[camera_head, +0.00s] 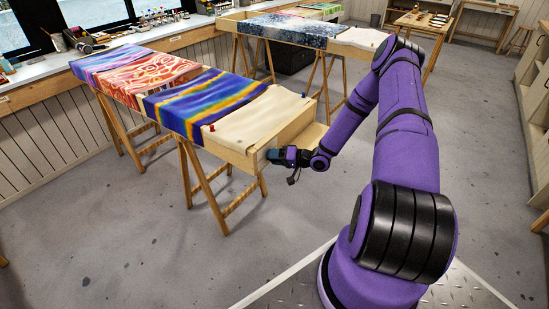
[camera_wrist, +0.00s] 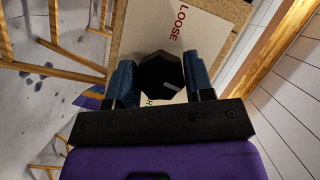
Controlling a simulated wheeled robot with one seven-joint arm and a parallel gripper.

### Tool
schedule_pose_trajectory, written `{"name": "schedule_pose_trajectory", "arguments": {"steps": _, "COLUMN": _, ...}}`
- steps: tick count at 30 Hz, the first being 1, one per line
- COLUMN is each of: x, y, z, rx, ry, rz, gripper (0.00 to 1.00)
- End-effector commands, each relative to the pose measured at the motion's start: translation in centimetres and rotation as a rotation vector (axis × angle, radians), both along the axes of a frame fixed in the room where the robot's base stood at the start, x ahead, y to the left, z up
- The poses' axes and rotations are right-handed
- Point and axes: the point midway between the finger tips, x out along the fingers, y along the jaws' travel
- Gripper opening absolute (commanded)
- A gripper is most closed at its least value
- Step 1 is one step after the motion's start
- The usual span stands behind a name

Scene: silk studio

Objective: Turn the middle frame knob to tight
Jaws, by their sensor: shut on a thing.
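The black faceted knob (camera_wrist: 158,72) sits on a pale plate (camera_wrist: 150,30) in the wrist view. The plate reads LOOSE in red above the knob; a dark letter like an H shows below it, and the rest of that word is hidden. A short light mark lies on the knob's lower right part. My gripper (camera_wrist: 160,78) has its two blue fingers shut on the knob, one on each side. In the head view my gripper (camera_head: 271,156) is at the near right end of the long wooden frame (camera_head: 240,159), and the knob is hidden there.
Painted silk (camera_head: 190,100) and a bare cream stretch (camera_head: 260,118) lie on the frame, which stands on wooden trestles (camera_head: 196,178). A second silk frame (camera_head: 290,28) stands behind. A paint-covered counter (camera_head: 30,72) runs along the left wall. The near floor is clear.

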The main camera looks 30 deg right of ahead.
Motion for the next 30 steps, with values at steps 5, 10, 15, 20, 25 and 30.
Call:
{"name": "schedule_pose_trajectory", "arguments": {"steps": 5, "x": -0.05, "y": -0.05, "z": -0.14, "rx": 0.158, "ry": 0.059, "rz": -0.001, "gripper": 0.24}}
{"name": "schedule_pose_trajectory", "arguments": {"steps": 10, "x": -0.03, "y": -0.08, "z": -0.14, "rx": 0.309, "ry": 0.114, "rz": -0.001, "gripper": 0.24}}
{"name": "schedule_pose_trajectory", "arguments": {"steps": 15, "x": -0.02, "y": -0.09, "z": -0.12, "rx": 0.462, "ry": 0.169, "rz": -0.002, "gripper": 0.24}}
{"name": "schedule_pose_trajectory", "arguments": {"steps": 20, "x": -0.05, "y": -0.07, "z": -0.14, "rx": 0.605, "ry": 0.220, "rz": -0.002, "gripper": 0.24}}
{"name": "schedule_pose_trajectory", "arguments": {"steps": 25, "x": -0.04, "y": -0.11, "z": -0.15, "rx": 0.757, "ry": 0.276, "rz": -0.003, "gripper": 0.24}}
{"name": "schedule_pose_trajectory", "arguments": {"steps": 30, "x": -0.04, "y": -0.11, "z": -0.15, "rx": 0.904, "ry": 0.330, "rz": -0.003, "gripper": 0.24}}
